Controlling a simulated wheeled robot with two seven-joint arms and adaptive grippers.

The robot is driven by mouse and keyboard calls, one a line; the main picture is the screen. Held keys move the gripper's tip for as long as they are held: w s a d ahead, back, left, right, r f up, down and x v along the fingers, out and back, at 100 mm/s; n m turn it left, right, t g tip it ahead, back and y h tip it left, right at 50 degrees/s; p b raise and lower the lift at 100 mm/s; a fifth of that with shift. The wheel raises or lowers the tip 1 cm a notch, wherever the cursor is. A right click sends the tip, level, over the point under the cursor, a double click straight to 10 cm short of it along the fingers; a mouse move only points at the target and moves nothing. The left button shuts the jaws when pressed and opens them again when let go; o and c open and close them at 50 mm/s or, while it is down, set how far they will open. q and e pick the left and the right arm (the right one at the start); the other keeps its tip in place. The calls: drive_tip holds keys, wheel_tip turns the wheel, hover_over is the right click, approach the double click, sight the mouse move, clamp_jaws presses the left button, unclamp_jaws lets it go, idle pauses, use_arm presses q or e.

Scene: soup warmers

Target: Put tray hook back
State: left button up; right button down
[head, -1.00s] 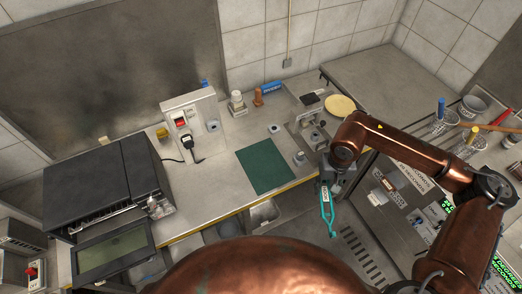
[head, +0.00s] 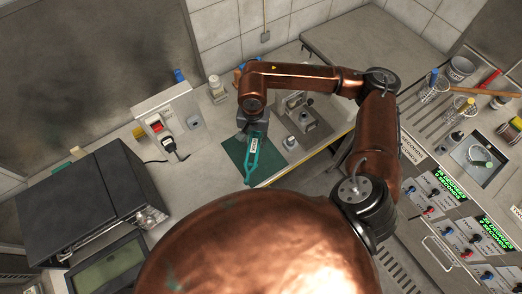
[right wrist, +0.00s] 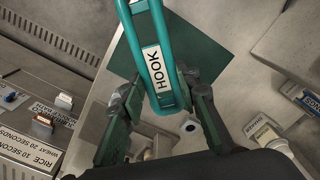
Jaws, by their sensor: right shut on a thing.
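The teal tray hook (head: 252,164) has a white label reading HOOK. It also shows in the right wrist view (right wrist: 142,25), with its labelled handle between the fingers. My right gripper (head: 257,134) is shut on that handle; its fingers (right wrist: 160,92) stand on both sides of it. The hook hangs above the dark green mat (head: 236,150) on the counter. The mat also shows behind the hook in the right wrist view (right wrist: 120,65). How high the hook is over the mat is hard to tell. My left gripper is not in view.
A black oven (head: 85,205) stands on the counter at the left, beside a grey switch box (head: 170,118) with a plug. A metal fixture (head: 303,118) stands right of the mat. Warmer control panels (head: 450,215) are at the right.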

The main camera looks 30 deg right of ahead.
sight(264, 166)
drive_tip(key=m, duration=0.1)
drive_tip(key=f+m, duration=0.1)
drive_tip(key=m, duration=0.3)
drive_tip(key=shift+s+f, duration=0.2)
drive_tip(key=shift+f, duration=0.05)
drive_tip(key=m, duration=0.2)
drive_tip(key=f+m, duration=0.1)
drive_tip(key=m, duration=0.2)
drive_tip(key=s+f+m+p, duration=0.1)
drive_tip(key=m, duration=0.1)
drive_tip(key=shift+d+m, duration=0.3)
drive_tip(key=f+m, duration=0.1)
drive_tip(key=m, duration=0.4)
drive_tip(key=s+d+f+m, duration=0.1)
drive_tip(key=m, duration=0.4)
drive_tip(key=f+m+p, duration=0.1)
drive_tip(key=m, duration=0.3)
drive_tip(key=shift+s+d+f+m, duration=0.25)
drive_tip(key=shift+s+f+m, duration=0.1)
drive_tip(key=shift+m, duration=0.05)
drive_tip(key=shift+f+b, duration=0.1)
drive_tip(key=shift+b, duration=0.2)
drive_tip(key=shift+f+b, duration=3.3)
drive_tip(key=shift+f, duration=0.9)
drive_tip(key=shift+f, duration=0.2)
drive_tip(key=c, duration=1.4)
unclamp_jaws()
